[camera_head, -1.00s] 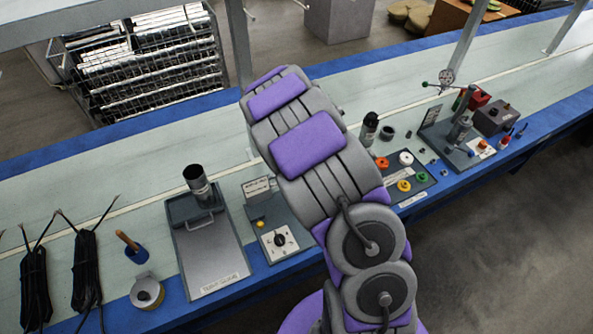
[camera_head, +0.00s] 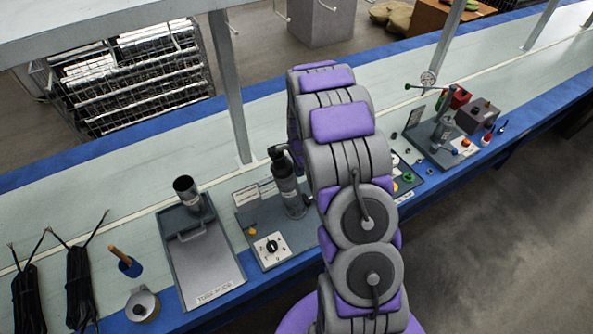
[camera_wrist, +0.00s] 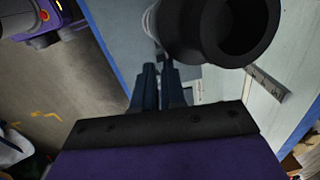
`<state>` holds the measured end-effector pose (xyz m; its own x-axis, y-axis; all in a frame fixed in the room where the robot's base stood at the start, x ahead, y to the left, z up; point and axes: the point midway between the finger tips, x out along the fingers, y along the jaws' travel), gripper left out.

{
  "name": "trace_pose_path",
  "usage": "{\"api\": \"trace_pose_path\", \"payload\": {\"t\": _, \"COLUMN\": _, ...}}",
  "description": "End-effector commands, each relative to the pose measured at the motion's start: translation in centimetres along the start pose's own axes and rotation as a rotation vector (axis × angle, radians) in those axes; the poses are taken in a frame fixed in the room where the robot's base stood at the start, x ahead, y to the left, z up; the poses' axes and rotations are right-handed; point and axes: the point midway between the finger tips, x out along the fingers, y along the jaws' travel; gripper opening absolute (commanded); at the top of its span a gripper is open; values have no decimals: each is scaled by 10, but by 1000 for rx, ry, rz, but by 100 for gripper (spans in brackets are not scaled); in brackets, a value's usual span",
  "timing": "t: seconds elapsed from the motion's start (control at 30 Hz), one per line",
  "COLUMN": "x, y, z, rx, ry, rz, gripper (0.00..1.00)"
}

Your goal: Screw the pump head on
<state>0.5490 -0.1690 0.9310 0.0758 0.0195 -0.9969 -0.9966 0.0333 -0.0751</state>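A dark grey upright cylinder, likely the pump tube (camera_head: 293,201), stands on the grey panel in the middle of the bench in the head view. A darker top part, likely the pump head (camera_head: 284,164), shows at its upper end; whether it is seated cannot be told. In the wrist view a black cylinder with an open round mouth (camera_wrist: 248,28) is close beyond my gripper (camera_wrist: 160,66). My two dark fingers are close together with a narrow gap. Whether they grip the cylinder's side is unclear. My arm hides the gripper in the head view.
A grey tray (camera_head: 205,275) with a dark cup (camera_head: 186,188) lies left of the panel. A panel with a round dial (camera_head: 272,247) is in front of the pump. Black cable bundles (camera_head: 80,290) lie far left. A gauge stand (camera_head: 430,85) and boxes are at right.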

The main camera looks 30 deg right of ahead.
Motion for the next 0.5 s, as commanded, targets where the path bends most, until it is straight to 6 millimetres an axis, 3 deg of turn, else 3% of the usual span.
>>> {"api": "trace_pose_path", "payload": {"t": 0.5, "x": 2, "y": -21, "z": -14, "rx": -400, "ry": -80, "rz": 76, "gripper": 10}}
